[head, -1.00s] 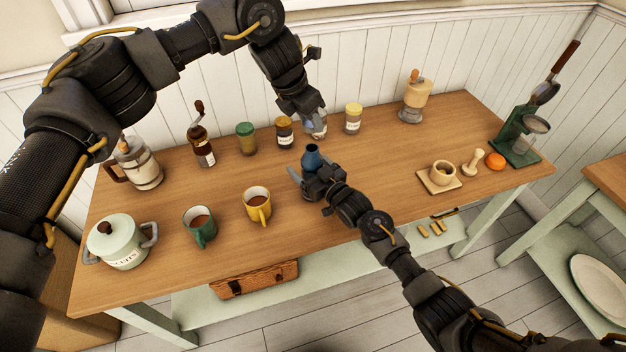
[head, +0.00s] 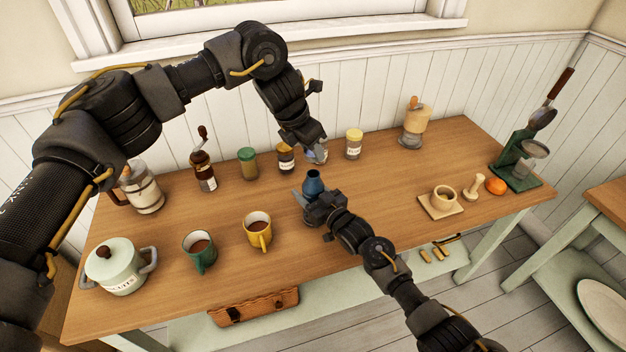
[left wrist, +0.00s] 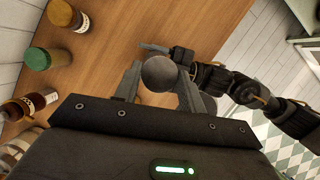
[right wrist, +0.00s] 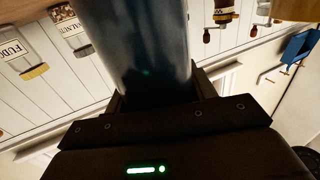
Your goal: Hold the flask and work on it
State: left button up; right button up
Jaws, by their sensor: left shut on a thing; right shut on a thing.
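The blue flask (head: 313,184) has a narrow neck and is near the middle of the wooden table. My right gripper (head: 314,197) is shut on it; in the right wrist view the flask (right wrist: 140,45) is a dark blue cylinder between the fingers. My left gripper (head: 316,152) is above and behind the flask, in front of the jars, apart from the flask. In the left wrist view it is shut on a round dark grey thing (left wrist: 159,74), perhaps a stopper. That thing is mostly hidden in the head view.
Jars with green (head: 247,163), brown (head: 285,158) and yellow (head: 354,144) lids stand behind. A yellow mug (head: 257,230), green mug (head: 199,250) and biscuit pot (head: 115,270) are front left. A mortar (head: 442,198) and orange (head: 495,186) are right. Table (head: 385,200) between is clear.

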aim_at(315, 174)
pick_arm(q)
jog(key=shift+f, duration=2)
jog(key=shift+f, duration=0.9)
jog(key=shift+f, duration=0.55)
jog(key=m, duration=0.2)
jog(key=m+g, duration=0.1)
jog(key=m, duration=0.1)
jog(key=m+g, duration=0.1)
jog(key=m, duration=0.1)
jog(key=shift+w+a+h, duration=0.1)
jog(key=shift+w+h, duration=0.15)
jog(key=shift+h, duration=0.15)
jog(key=shift+f+m+g, duration=0.15)
jog(key=shift+m+g, duration=0.45)
jog(key=shift+m, duration=0.5)
jog(key=m, duration=0.1)
jog(key=m+g, duration=0.1)
jog(key=m, duration=0.1)
jog(key=shift+w+d, duration=0.1)
jog(key=shift+d, duration=0.15)
jog(key=shift+m+g, duration=0.3)
jog(key=shift+m, duration=0.5)
jog(key=shift+a+m, duration=0.1)
jog(key=shift+m, duration=0.3)
